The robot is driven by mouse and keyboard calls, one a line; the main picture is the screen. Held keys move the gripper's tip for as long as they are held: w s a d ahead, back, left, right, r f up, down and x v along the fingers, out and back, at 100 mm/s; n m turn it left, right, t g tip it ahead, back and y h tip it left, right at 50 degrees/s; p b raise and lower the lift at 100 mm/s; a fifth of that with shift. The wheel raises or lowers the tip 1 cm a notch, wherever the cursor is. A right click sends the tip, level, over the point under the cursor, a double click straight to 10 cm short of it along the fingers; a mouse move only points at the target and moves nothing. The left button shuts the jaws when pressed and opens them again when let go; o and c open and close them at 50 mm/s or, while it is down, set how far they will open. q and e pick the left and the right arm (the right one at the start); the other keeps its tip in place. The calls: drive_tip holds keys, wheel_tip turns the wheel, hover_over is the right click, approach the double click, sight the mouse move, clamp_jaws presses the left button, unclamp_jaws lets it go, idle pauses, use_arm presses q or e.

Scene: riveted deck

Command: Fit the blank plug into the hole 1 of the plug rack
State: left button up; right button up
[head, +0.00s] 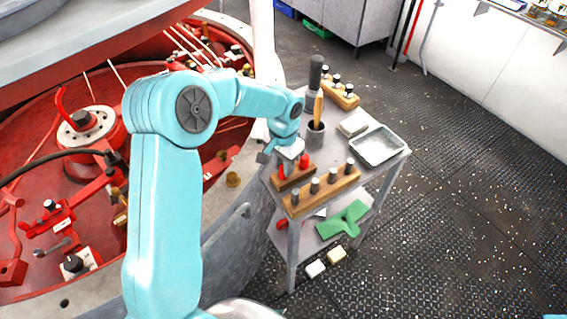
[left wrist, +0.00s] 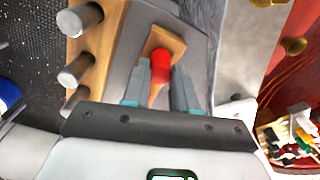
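A small wooden block (head: 296,181) with red plugs (head: 305,160) stands at the near left of the cart top. My left gripper (head: 283,160) is low over the small block. In the left wrist view, one red plug (left wrist: 160,68) shows between the fingertips of my left gripper (left wrist: 160,75), with the small block (left wrist: 172,44) beneath. Whether the fingers touch the plug is unclear. The longer rack (left wrist: 92,58) lies to the left there. No hole numbers are readable. My right gripper is out of view.
The cart top also carries a dark cup with an orange handle (head: 316,128), a metal tray (head: 378,146) and another wooden rack (head: 340,95) at the back. A green part (head: 344,219) lies on the lower shelf. Red machinery (head: 60,170) is left; open deck (head: 470,230) is right.

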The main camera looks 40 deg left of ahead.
use_arm(q)
drive_tip(key=o, duration=0.5)
drive_tip(key=shift+r, duration=0.1)
wheel_tip(320, 180, up, 16)
drive_tip(key=shift+r, duration=0.1)
drive_tip(key=shift+s, duration=0.1)
idle(0.4)
